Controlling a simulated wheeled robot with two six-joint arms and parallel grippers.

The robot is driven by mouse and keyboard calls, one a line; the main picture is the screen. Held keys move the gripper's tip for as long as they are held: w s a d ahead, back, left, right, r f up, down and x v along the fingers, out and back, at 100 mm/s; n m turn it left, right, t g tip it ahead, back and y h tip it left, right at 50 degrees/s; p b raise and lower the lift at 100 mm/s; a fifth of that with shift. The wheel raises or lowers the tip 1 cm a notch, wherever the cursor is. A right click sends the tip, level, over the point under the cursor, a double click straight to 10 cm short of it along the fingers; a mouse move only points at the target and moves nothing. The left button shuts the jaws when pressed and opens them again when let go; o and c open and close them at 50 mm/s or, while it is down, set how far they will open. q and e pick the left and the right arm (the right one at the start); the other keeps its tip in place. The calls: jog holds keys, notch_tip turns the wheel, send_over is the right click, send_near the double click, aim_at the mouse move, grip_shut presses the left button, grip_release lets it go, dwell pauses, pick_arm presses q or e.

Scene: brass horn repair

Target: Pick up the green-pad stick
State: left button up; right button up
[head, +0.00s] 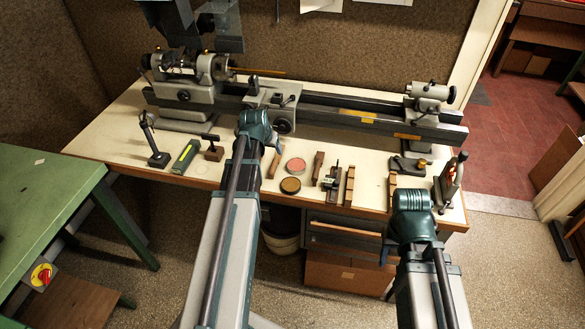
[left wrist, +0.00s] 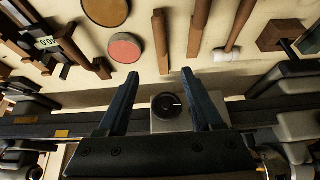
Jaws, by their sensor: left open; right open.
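No green pad shows clearly on any stick, so I cannot tell which is the green-pad stick. One wooden stick (head: 276,163) lies left of the red disc in the head view; in the left wrist view a stick (left wrist: 161,42) lies just beyond my fingertips, with another wooden stick (left wrist: 198,28) to its right. My left gripper (left wrist: 159,74) is open and empty above the bench; in the head view it (head: 274,140) is near the lathe bed's front. My right gripper (head: 412,200) is over the bench's front right; its fingers are hidden.
A red disc (head: 296,165), a brown disc (head: 290,185) and more wooden pieces (head: 350,186) lie to the right. A green bar (head: 185,157) and a small block tool (head: 213,149) lie left. The lathe (head: 350,112) runs behind. A white-tipped tool (left wrist: 238,35) is near the sticks.

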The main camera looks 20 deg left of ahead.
aim_at(276, 158)
pick_arm(q)
jog(key=b+x, duration=0.2)
jog(key=x, duration=0.1)
jog(key=b+x, duration=0.2)
jog(key=b, duration=0.1)
jog(key=a+b+x, duration=0.1)
jog(key=b+x, duration=0.1)
jog(key=x, duration=0.1)
jog(key=shift+w+f, duration=0.15)
jog(key=shift+w, duration=0.1)
jog(key=shift+d+b+x, duration=0.15)
jog(key=shift+b+x, duration=1.15)
jog(key=shift+x, duration=0.1)
jog(key=shift+d+b+x, duration=0.15)
jog(key=shift+b+x, duration=1.1)
jog(key=shift+x, duration=0.15)
jog(key=shift+w, duration=0.1)
pick_arm(e)
notch_tip(276, 158, down, 12)
jog(key=shift+s+d, duration=0.15)
jog(key=shift+d, duration=0.1)
pick_arm(q)
jog(key=shift+r, duration=0.2)
grip_shut()
